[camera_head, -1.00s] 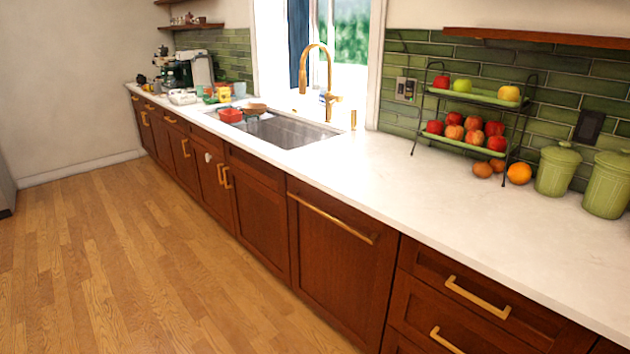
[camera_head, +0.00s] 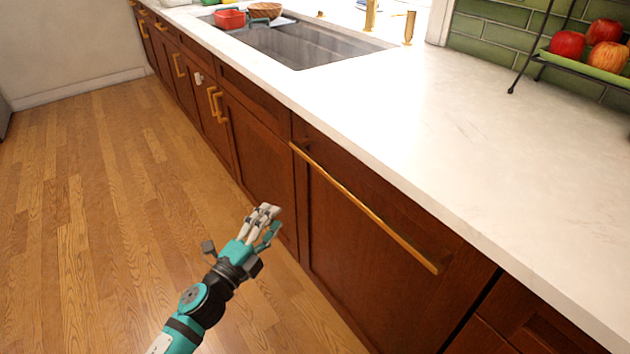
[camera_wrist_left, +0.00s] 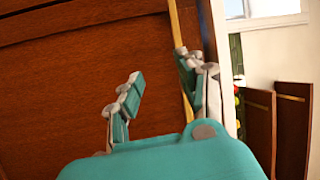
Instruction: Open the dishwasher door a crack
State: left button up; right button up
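The dishwasher is a red-brown wooden front panel (camera_head: 345,235) under the white counter, and it looks shut, flush with the cabinets. A long gold bar handle (camera_head: 365,208) runs across its top. My left gripper (camera_head: 266,222) is in front of the cabinets, left of the panel and apart from the handle in the head view. In the left wrist view the two fingers of my left gripper (camera_wrist_left: 160,85) are spread with nothing between them. A gold bar (camera_wrist_left: 177,28) shows behind the right-hand finger there. My right gripper is not in view.
The white counter (camera_head: 440,130) overhangs the fronts. Drawers (camera_head: 530,325) adjoin the panel on the right. The wooden floor (camera_head: 110,220) is clear.

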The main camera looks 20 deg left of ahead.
aim_at(314, 160)
pick_arm(q)
jog(key=shift+m+h, duration=0.4)
jog(key=shift+m, duration=0.3)
jog(key=r+x, duration=0.1)
jog(key=x, duration=0.4)
jog(key=r+x, duration=0.1)
jog(key=x, duration=0.5)
jog(key=r+x, duration=0.1)
jog(key=x, duration=0.5)
jog(key=shift+s+d+r, duration=0.1)
jog(key=shift+s+d, duration=0.05)
jog(key=shift+d, duration=0.2)
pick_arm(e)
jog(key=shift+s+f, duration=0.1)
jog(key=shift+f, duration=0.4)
pick_arm(q)
jog(key=shift+c, duration=0.5)
grip_shut()
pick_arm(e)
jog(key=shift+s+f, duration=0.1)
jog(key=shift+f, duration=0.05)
